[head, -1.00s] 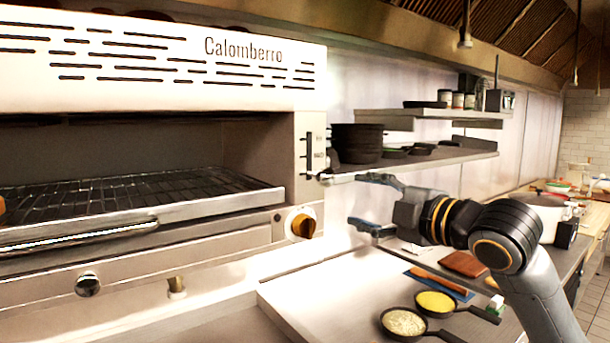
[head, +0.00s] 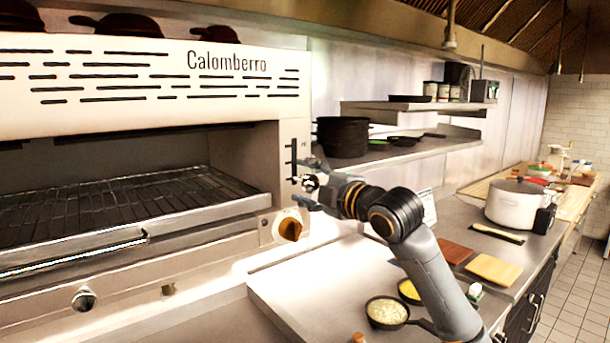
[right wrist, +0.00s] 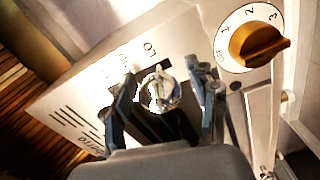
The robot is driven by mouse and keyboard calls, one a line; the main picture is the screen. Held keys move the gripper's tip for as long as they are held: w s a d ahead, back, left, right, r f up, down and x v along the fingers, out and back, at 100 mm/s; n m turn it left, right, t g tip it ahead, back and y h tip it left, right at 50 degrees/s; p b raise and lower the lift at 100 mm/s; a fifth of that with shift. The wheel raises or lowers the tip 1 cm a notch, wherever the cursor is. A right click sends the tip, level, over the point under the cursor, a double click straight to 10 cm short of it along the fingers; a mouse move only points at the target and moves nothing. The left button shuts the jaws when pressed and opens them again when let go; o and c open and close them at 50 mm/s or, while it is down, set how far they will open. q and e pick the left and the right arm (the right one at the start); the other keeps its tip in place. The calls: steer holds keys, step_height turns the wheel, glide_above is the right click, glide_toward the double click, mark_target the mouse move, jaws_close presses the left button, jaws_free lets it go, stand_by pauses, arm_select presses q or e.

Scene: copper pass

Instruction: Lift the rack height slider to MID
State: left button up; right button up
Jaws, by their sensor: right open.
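The rack height slider's round metal knob (head: 310,183) is at the lower end of its dark vertical slot (head: 293,160) on the broiler's right front panel. In the right wrist view the knob (right wrist: 160,91) is beside the letters LO. My right gripper (head: 304,182) is open, with one finger above the knob and one below it in the head view. In the right wrist view its fingers (right wrist: 170,92) stand on either side of the knob, with gaps visible. The MID mark cannot be read. My left gripper is not in view.
An orange dial (head: 290,229) sits just below the slider; its numbers show in the right wrist view. The broiler's wire rack (head: 120,205) is left of the panel. A shelf with black pots (head: 342,138) is behind my gripper. Small pans (head: 387,312) stand on the counter below.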

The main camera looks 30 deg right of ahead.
steer(key=shift+w, duration=0.2)
steer(key=shift+c, duration=0.4)
steer(key=shift+s, duration=0.1)
jaws_close()
